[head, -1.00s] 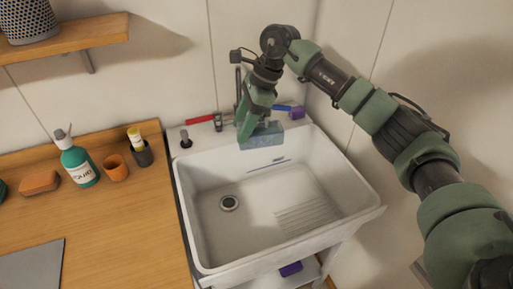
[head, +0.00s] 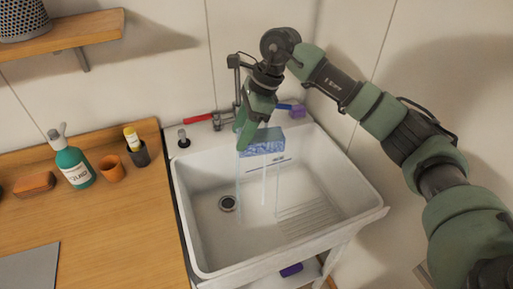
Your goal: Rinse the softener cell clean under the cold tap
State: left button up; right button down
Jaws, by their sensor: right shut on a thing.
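My right gripper (head: 254,130) is shut on the softener cell (head: 265,149), a blue block with a paler, mottled front face. It holds the cell above the back of the white sink (head: 330,169), in front of the tap (head: 236,76). Thin streams of water (head: 264,185) fall from around the cell into the basin. The tap has a red lever (head: 198,118) on the left and a blue lever (head: 287,106) on the right. The gripper hides part of the tap and its spout. My left gripper is not in view.
A drain (head: 228,203) and a ribbed area (head: 308,217) are in the basin. On the wooden counter (head: 120,228) left of the sink stand a teal pump bottle (head: 75,166), an orange cup (head: 111,168) and a dark holder (head: 139,155).

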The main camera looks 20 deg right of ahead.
jog(key=shift+s+d+f, duration=0.2)
jog(key=shift+s+f, duration=0.1)
jog(key=shift+s, duration=0.35)
jog(key=shift+s+r, duration=0.25)
jog(key=shift+s, duration=0.3)
jog(key=s+a+r+p, duration=0.1)
jog(key=a+r+p, duration=0.1)
jog(key=a+r, duration=0.3)
jog(key=shift+s+a+r+p, duration=0.15)
jog(key=shift+s+r+p, duration=0.25)
jog(key=shift+r, duration=0.2)
